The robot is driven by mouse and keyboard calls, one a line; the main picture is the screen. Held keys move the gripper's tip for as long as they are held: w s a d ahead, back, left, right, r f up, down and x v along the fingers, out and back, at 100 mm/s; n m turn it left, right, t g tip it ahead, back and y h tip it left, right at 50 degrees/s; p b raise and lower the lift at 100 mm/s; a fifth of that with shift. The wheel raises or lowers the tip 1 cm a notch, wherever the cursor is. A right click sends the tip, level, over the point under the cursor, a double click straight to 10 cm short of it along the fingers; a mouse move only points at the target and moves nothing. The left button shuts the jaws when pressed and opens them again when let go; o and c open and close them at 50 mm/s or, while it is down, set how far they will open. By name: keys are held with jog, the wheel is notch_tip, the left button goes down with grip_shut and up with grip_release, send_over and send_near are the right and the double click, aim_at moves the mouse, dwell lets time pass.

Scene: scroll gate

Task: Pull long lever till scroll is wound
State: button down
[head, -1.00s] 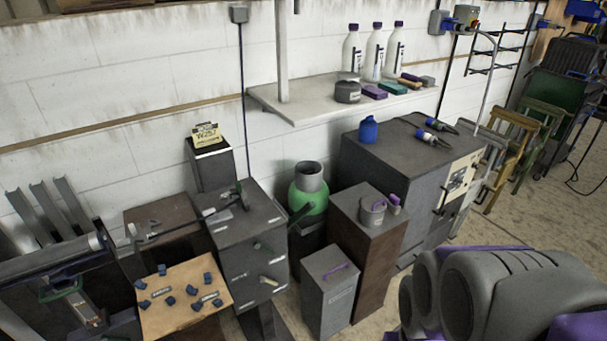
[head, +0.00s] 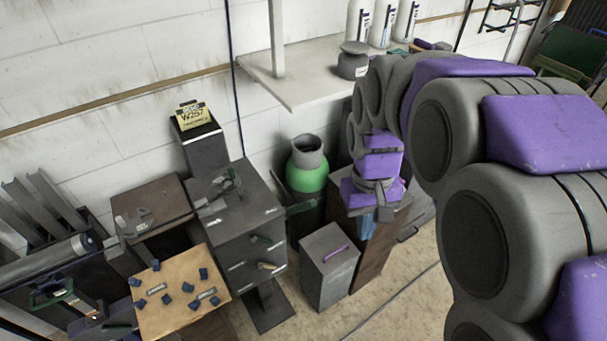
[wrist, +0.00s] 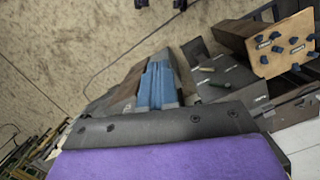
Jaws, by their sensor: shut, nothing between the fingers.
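A grey roller (head: 45,262), possibly the scroll's, lies at the far left in the head view. A grey cabinet (head: 245,222) stands right of it. A dark lever-like part (head: 229,182) is on its top, and a green handle (head: 262,239) and a tan handle (head: 268,266) stick out from its front. I cannot tell which is the long lever. My gripper (head: 367,228) points down, to the right of the cabinet and apart from it, in front of a brown pedestal. Its blue fingers are shut and empty; they also show in the wrist view (wrist: 156,85).
A tan board with blue knobs (head: 180,294) lies left of the cabinet. A grey box with a purple handle (head: 328,252) and a green canister (head: 306,174) stand between the cabinet and my gripper. A shelf (head: 300,82) juts from the wall. Floor is open in front.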

jog(key=w+a+n+p, duration=0.2)
jog(key=w+a+p, duration=0.4)
jog(key=w, duration=0.6)
jog(key=w+a+n+p, duration=0.2)
jog(key=w+a+p, duration=0.2)
jog(key=w+a, duration=0.65)
send_over(310, 201)
jog(key=w+a, duration=0.3)
jog(key=w, duration=0.1)
notch_tip(310, 201, down, 10)
jog(key=shift+s+d+f+h+b, duration=0.3)
jog(key=shift+s+d+f, duration=0.55)
jog(key=shift+s+f, duration=0.3)
jog(key=shift+s+d+f+t, duration=0.5)
jog(key=shift+s+d+f, duration=0.1)
jog(key=shift+s+f, duration=0.15)
jog(key=s+d+f+t+y+b, duration=0.1)
jog(key=s+d+f+b, duration=0.1)
jog(key=s+d+f, duration=0.2)
jog(key=s+f, duration=0.2)
jog(key=s, duration=0.1)
jog(key=shift+d+f+y, duration=0.3)
jog(key=shift+f, duration=0.05)
